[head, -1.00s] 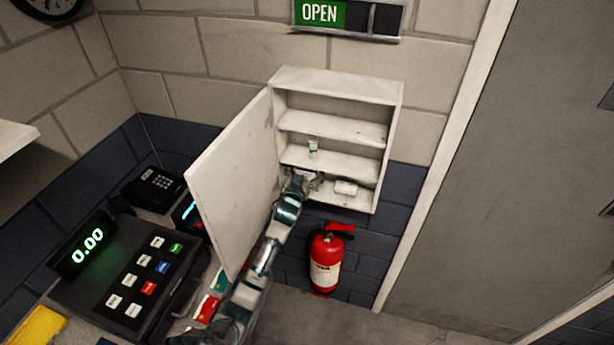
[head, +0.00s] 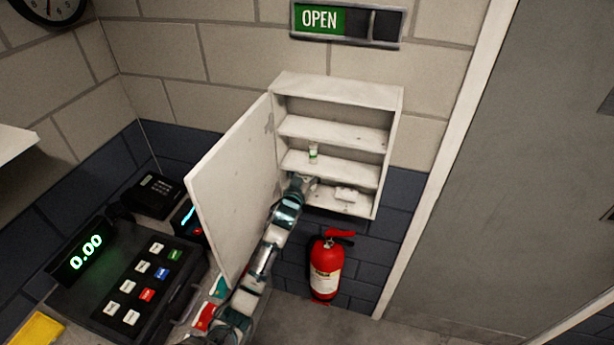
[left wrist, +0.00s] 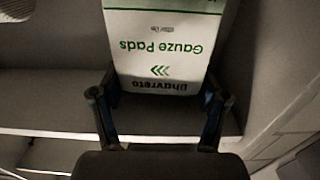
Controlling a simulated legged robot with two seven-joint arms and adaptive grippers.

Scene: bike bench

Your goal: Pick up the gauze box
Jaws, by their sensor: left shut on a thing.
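The gauze box is white with green and dark lettering that reads "Gauze Pads", upside down in the left wrist view (left wrist: 160,48). My left gripper (left wrist: 158,108) is shut on it, with one finger at each side of its near end. In the head view my left gripper (head: 301,182) is inside the open wall cabinet (head: 338,88), at the left of the lower compartment. I cannot clearly make out the gauze box in the head view. My right gripper is not in view.
The cabinet door (head: 236,185) stands open, left of my arm. A small white and green item (head: 313,153) stands on the shelf above the gripper. A white item (head: 346,193) lies to its right. A fire extinguisher (head: 325,268) hangs below.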

